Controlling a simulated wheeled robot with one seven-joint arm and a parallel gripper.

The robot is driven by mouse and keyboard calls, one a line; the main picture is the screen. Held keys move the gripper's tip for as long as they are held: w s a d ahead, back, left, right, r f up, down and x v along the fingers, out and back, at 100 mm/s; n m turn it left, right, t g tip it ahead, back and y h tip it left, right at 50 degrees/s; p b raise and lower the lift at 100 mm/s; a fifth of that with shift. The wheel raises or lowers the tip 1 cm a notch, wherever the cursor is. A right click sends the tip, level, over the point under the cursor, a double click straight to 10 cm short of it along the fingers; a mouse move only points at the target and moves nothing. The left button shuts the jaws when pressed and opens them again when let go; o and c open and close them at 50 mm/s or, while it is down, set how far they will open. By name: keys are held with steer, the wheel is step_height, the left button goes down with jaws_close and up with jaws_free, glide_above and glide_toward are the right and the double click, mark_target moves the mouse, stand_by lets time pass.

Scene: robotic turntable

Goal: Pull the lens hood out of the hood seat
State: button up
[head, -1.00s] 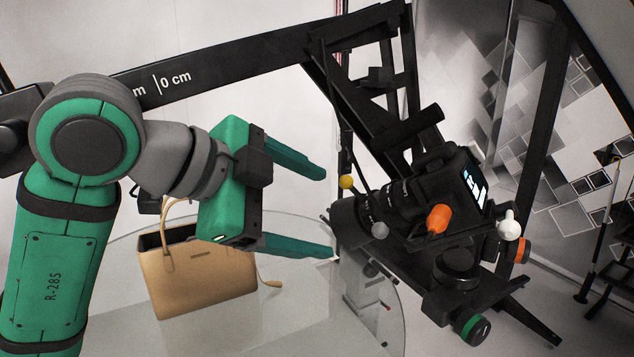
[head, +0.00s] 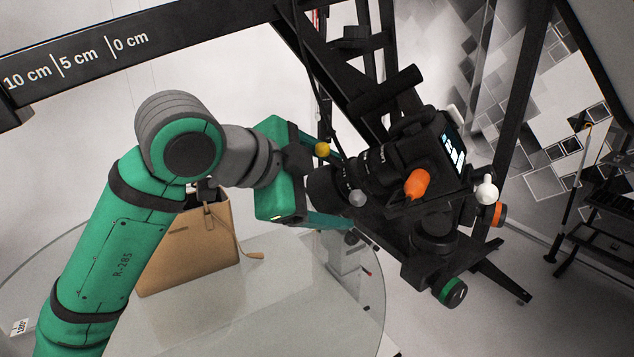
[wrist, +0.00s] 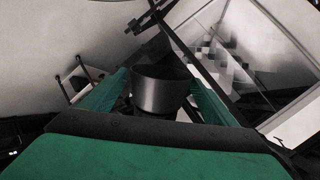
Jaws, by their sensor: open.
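The black lens hood (head: 324,188) sits at the front end of the camera lens (head: 368,168), facing my arm. In the wrist view the hood (wrist: 160,92) is a dark cup with its round opening toward me. My gripper (head: 332,190) is open, with its two green fingers on either side of the hood. In the wrist view the fingers of my gripper (wrist: 160,98) flank the hood left and right; whether they touch it I cannot tell. The seat behind the hood is hidden.
The camera (head: 425,160) has yellow, orange and white knobs around it and stands on a black rig (head: 440,265). A black beam (head: 150,45) with centimetre marks runs above my arm. A tan handbag (head: 190,250) stands on the round glass turntable (head: 260,315) below.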

steer(key=shift+d, duration=0.2)
steer(key=shift+c, duration=0.7)
steer(key=shift+a, duration=0.1)
steer(key=c, duration=1)
steer(key=shift+o, duration=0.2)
steer(key=shift+f, duration=0.1)
steer(key=shift+w+a+f, duration=0.25)
steer(key=shift+a+f, duration=0.05)
steer(key=shift+a, duration=0.15)
steer(key=shift+w+a+f, duration=0.2)
steer(key=shift+a+f, duration=0.05)
steer(key=shift+a, duration=0.2)
steer(key=shift+w+f, duration=0.1)
steer(key=shift+f, duration=0.05)
